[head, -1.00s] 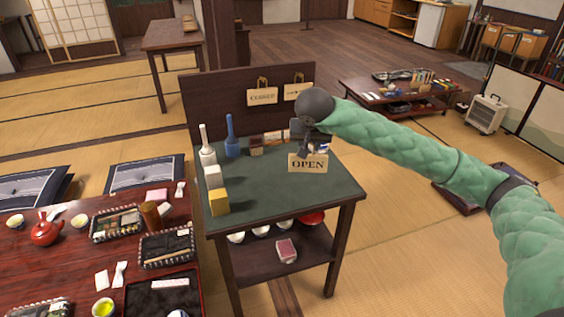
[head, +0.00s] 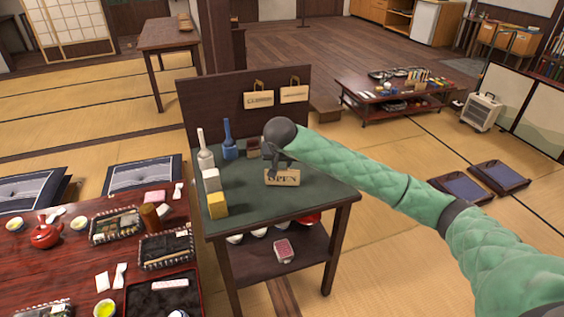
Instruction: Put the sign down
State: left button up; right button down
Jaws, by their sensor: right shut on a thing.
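The wooden OPEN sign (head: 282,178) is at the middle of the small dark table's green top (head: 265,205). My right gripper (head: 275,164) is shut on the sign from above, with the arm coming in from the right. The sign's lower edge is at or just above the green surface; I cannot tell if it touches. Two more signs, one reading CLOSED (head: 258,98) and another (head: 294,94), hang on the table's back board (head: 215,105). My left gripper is not in view.
On the green top's left stand a white bottle (head: 205,150), a blue bottle (head: 229,140), a white block (head: 211,180) and a yellow block (head: 217,205). Small items behind are partly hidden by my arm. The green top's front and right are clear. A red lunch table (head: 75,262) stands left.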

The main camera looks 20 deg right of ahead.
jog(key=shift+f, duration=0.5)
jog(key=c, duration=1.4)
grip_release()
jog(key=o, duration=0.4)
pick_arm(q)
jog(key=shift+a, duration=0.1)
